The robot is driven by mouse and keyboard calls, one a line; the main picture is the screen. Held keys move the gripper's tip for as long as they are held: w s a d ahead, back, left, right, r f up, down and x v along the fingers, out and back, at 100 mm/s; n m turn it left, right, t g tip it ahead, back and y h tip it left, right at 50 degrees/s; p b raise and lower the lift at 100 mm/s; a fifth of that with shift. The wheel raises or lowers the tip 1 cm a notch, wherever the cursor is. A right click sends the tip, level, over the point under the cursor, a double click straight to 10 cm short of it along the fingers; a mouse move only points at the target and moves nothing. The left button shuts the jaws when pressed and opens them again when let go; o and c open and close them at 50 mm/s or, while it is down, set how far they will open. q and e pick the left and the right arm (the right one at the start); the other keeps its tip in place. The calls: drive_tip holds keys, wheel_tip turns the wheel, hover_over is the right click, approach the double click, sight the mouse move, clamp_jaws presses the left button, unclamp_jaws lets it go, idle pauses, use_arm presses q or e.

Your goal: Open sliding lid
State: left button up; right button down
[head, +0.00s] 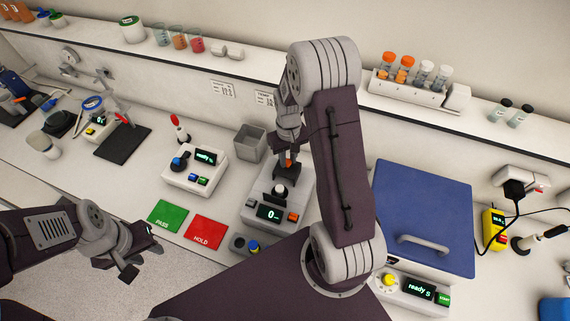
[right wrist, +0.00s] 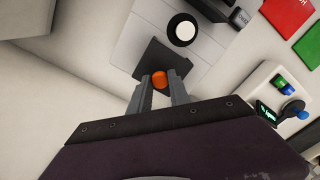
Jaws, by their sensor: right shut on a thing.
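A dark flat plate (head: 284,178), which looks like the sliding lid, lies on top of the grey-white device with a "0" display (head: 268,212). In the right wrist view the dark plate (right wrist: 152,58) carries an orange knob (right wrist: 159,79). My right gripper (head: 288,162) reaches down from above and is shut on the orange knob. Beside the plate is a white round part with a dark rim (right wrist: 184,30). Whether it is a cap or an opening I cannot tell. My left gripper (head: 143,262) is empty and open at the lower left, away from the device.
A grey open bin (head: 250,142) stands close behind the device. A joystick box (head: 195,168) and the green and red pads (head: 166,215) lie to its left. A blue-lidded machine (head: 424,205) is to the right. A shelf (head: 420,112) with vials runs behind.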

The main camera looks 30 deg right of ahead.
sight(287, 162)
drive_tip(key=shift+w+d, duration=0.15)
drive_tip(key=shift+d, duration=0.05)
drive_tip(key=shift+s+a, duration=0.25)
drive_tip(key=shift+a, duration=0.05)
drive_tip(key=c, duration=1.2)
unclamp_jaws()
drive_tip(key=shift+a+r, duration=0.1)
drive_tip(key=shift+a, duration=0.1)
drive_tip(key=shift+d, duration=0.15)
drive_tip(key=shift+d, duration=0.1)
wheel_tip(287, 162, up, 9)
drive_tip(key=b, duration=0.2)
